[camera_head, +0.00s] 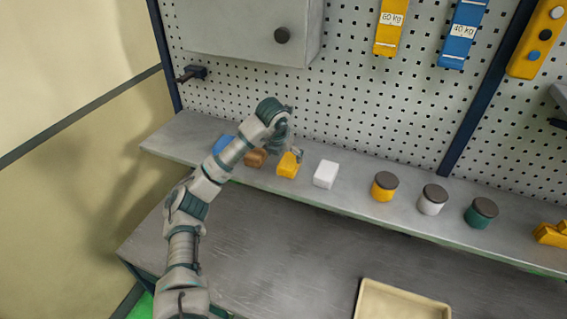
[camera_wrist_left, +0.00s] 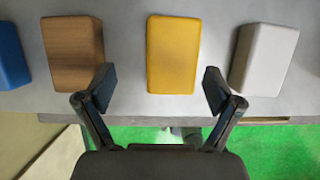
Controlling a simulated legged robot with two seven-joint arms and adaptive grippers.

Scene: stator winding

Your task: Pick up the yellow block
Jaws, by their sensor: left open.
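The yellow block (camera_head: 288,166) sits on the raised shelf, between a brown block (camera_head: 256,158) and a white block (camera_head: 326,174). In the left wrist view the yellow block (camera_wrist_left: 173,55) lies ahead of and between my open fingers, with a gap on each side. My left gripper (camera_head: 295,153) is at the yellow block in the head view and covers part of it. In the left wrist view my left gripper (camera_wrist_left: 158,90) is open and holds nothing. My right gripper does not show.
A blue block (camera_head: 223,143) stands left of the brown one. Yellow, white and green jars (camera_head: 432,199) stand farther right on the shelf (camera_head: 355,202). A perforated panel (camera_head: 350,110) rises behind. A beige tray (camera_head: 400,302) lies on the lower bench.

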